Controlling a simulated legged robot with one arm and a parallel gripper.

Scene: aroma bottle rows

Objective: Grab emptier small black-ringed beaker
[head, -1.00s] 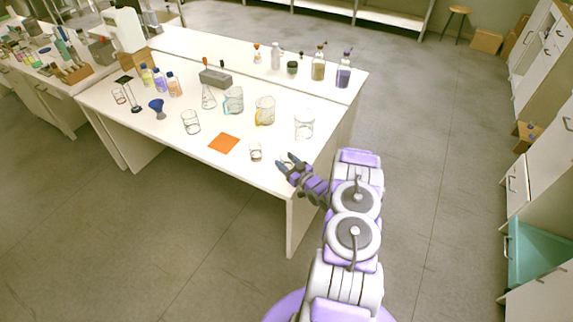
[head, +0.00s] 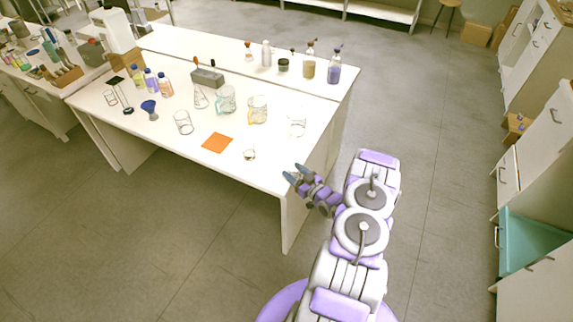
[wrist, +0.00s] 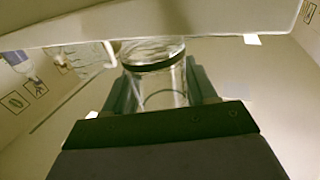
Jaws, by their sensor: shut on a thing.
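My gripper (head: 297,175) is at the right front corner of the white table, just off its edge. In the wrist view it is shut on a small clear glass beaker (wrist: 160,80) with a black ring (wrist: 153,62), which sits between the two fingers. Its contents cannot be made out; the glass looks clear. In the head view the held beaker is too small to make out. Another small beaker (head: 249,155) stands on the table near the front edge, left of my gripper.
Open floor (head: 420,200) lies right of the table. Cabinets (head: 540,140) line the right side.

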